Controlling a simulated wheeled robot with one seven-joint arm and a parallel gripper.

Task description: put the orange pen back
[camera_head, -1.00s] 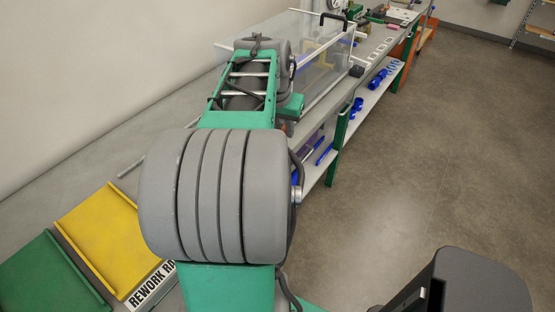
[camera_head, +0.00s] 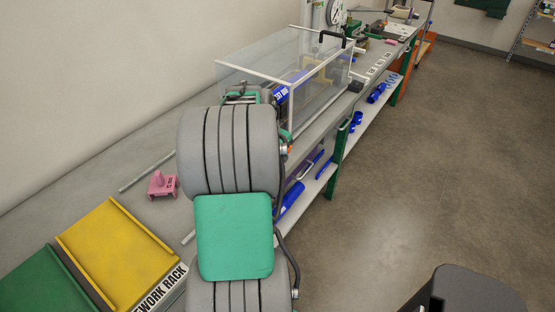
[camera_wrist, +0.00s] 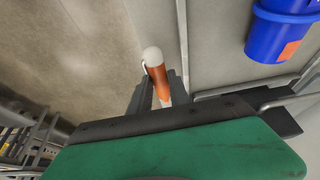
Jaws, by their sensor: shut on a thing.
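The orange pen (camera_wrist: 160,79) has a pale, rounded end and shows in the wrist view between the dark fingers of my gripper (camera_wrist: 161,92). My gripper is shut on it. The pen sticks out past the fingers, and its lower part is hidden behind the green and black gripper body.
A clear box with a white frame (camera_head: 257,76) stands on the long grey bench beyond my arm. A pink block (camera_head: 162,186), a yellow tray (camera_head: 117,253) and a green tray (camera_head: 38,284) are at left. Blue parts lie on the lower shelf (camera_head: 362,108).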

